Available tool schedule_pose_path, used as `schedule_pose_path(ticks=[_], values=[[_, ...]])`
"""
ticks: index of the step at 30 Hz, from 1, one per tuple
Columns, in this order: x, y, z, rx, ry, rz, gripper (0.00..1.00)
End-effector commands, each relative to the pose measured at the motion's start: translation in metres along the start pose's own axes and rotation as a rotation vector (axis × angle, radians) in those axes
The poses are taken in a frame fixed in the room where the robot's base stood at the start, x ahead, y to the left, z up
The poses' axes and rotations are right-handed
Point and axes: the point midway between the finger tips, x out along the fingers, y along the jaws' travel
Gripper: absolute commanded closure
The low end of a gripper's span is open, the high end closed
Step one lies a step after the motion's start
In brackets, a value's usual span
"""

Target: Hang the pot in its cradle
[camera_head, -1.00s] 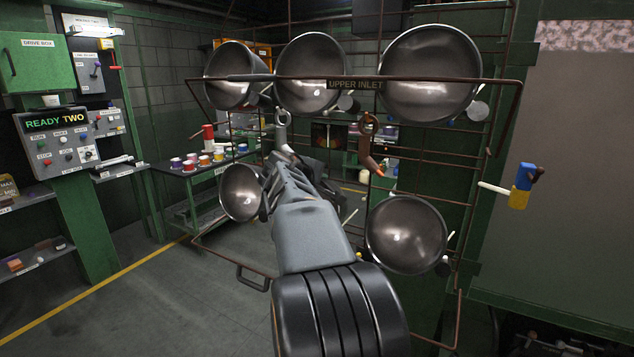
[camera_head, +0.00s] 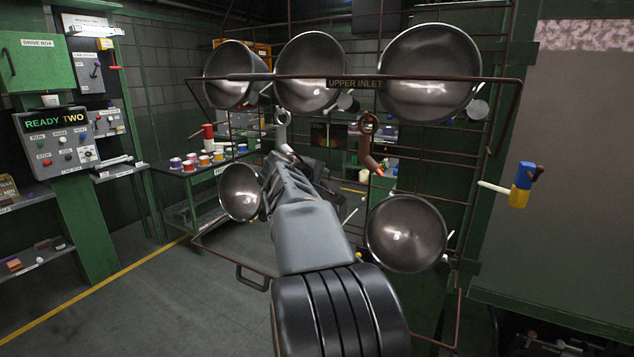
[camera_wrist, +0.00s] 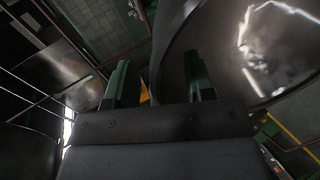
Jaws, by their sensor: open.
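Several shiny dark metal pots are on a brown wire rack. Three are in the top row: left (camera_head: 228,75), middle (camera_head: 308,75) and right (camera_head: 428,72). Two smaller ones are lower: one at left (camera_head: 238,193) and one at right (camera_head: 406,234). My gripper (camera_wrist: 160,82) is open, its two green fingers apart in the wrist view. In the head view my arm hides most of it, beside the lower left pot. A large pot (camera_wrist: 255,60) fills the right of the wrist view, behind the right finger. I cannot tell whether they touch, or which cradle is meant.
The rack's top bar (camera_head: 440,80) carries an "UPPER INLET" label. A grey hook (camera_head: 282,132) and a brown hook (camera_head: 369,145) hang below it. A blue-and-yellow handle (camera_head: 520,187) sticks out at right. A table with coloured cups (camera_head: 204,160) stands behind left. The left floor is clear.

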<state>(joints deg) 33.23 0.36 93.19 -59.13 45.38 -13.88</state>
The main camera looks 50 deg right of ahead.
Motion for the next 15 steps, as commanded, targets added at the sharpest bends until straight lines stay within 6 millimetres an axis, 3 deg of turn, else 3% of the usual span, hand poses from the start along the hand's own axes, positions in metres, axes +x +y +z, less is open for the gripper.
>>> schedule_pose_path(ticks=[8, 15], values=[[-0.004, -0.002, 0.000, -0.001, -0.001, -0.003, 0.51], [-0.043, -0.002, -0.001, 0.000, 0.005, 0.001, 0.51]])
